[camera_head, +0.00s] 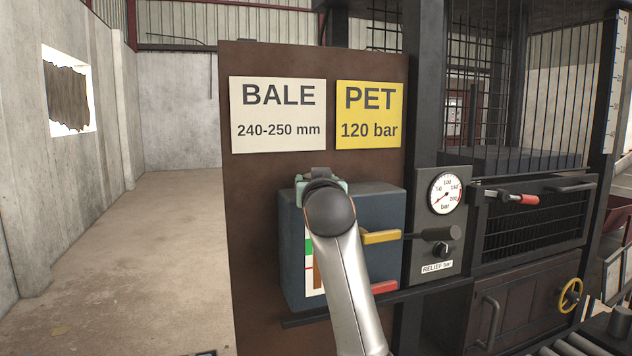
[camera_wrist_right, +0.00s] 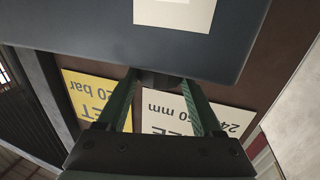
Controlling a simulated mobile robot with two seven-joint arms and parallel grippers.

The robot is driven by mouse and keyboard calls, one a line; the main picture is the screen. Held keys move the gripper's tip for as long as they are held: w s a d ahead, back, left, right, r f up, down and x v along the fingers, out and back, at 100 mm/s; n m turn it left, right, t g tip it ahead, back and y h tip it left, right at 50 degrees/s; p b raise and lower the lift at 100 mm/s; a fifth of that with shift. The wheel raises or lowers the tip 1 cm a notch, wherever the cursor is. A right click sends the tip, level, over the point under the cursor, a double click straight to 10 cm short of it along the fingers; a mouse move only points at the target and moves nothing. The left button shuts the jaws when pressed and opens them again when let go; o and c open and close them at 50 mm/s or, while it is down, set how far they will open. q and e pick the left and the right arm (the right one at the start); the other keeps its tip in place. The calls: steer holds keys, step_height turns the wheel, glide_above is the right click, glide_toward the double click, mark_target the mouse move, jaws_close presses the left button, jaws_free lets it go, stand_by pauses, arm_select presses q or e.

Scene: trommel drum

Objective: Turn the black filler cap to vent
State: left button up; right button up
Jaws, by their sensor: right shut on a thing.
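The dark filler cap (camera_head: 320,172) stands on top of a blue-grey tank (camera_head: 378,206) against a brown panel. My right gripper (camera_head: 321,184) is over the tank's top, its green fingers partly hidden by my own wrist. In the right wrist view the cap (camera_wrist_right: 160,79) sits between the ends of the two green fingers (camera_wrist_right: 159,85), beside the tank wall (camera_wrist_right: 90,35), and the gripper is shut on it. The cap's markings and turn position cannot be made out. My left gripper is not in view.
A yellow handle (camera_head: 381,237) and a red handle (camera_head: 384,287) stick out near the tank's front. To the right are a pressure gauge (camera_head: 445,193), a relief knob (camera_head: 442,250) and a red-tipped lever (camera_head: 523,199). Open floor (camera_head: 170,260) lies at left.

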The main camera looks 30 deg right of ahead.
steer(key=shift+c, duration=0.9)
steer(key=shift+d, duration=0.1)
steer(key=n+y, duration=0.1)
steer(key=t+y, duration=0.1)
steer(key=shift+s+d+n+y+p, duration=0.2)
steer(key=shift+n+y+p, duration=0.1)
steer(key=shift+n+p, duration=0.1)
steer(key=n+y, duration=0.1)
steer(key=n+t+y, duration=0.1)
steer(key=y, duration=0.1)
steer(key=shift+d+y, duration=0.3)
steer(key=n+y, duration=0.1)
steer(key=y, duration=0.1)
steer(key=n+y, duration=0.2)
steer(key=d+n+y, duration=0.1)
steer(key=y, duration=0.1)
steer(key=shift+n+y, duration=0.4)
steer(key=shift+w+d+n+g+y, duration=0.1)
steer(key=shift+n+g+y, duration=0.6)
steer(key=shift+y, duration=0.45)
steer(key=shift+w+d+n+g+y, duration=0.1)
steer(key=shift+n+g+y, duration=0.4)
steer(key=shift+n+y, duration=0.55)
steer(key=shift+y, duration=0.3)
